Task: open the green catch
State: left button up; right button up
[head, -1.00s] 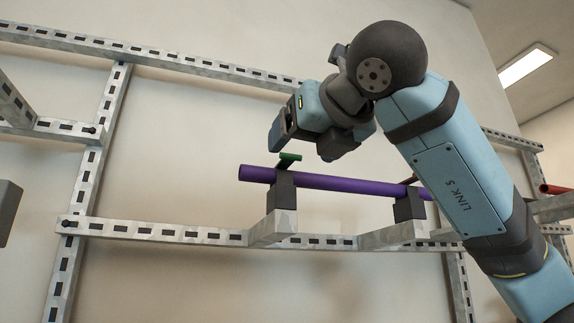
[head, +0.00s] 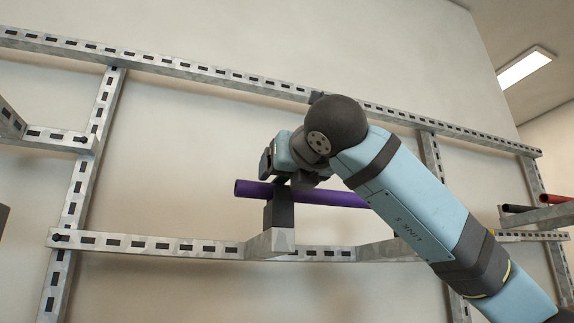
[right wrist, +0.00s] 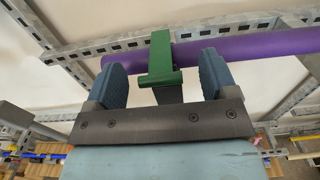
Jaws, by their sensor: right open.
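The green catch (right wrist: 160,58) shows in the right wrist view, on the near side of the purple pipe (right wrist: 228,48), with a short crossbar at its lower end. My right gripper (right wrist: 163,72) is open, with one blue finger on each side of the catch. Gaps show between the fingers and the catch, and nothing is gripped. In the head view my right gripper (head: 270,165) is at the pipe's left part, above the dark support block (head: 279,214). It hides most or all of the catch there. My left gripper is not clearly seen.
A slotted metal frame (head: 160,244) runs along the pale wall, with a bracket (head: 270,243) under the support block. My right arm covers the right part of the purple pipe (head: 330,198). A red pipe (head: 556,198) and a dark pipe lie at the far right.

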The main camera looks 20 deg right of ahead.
jog(key=shift+w, duration=0.45)
jog(key=shift+c, duration=0.3)
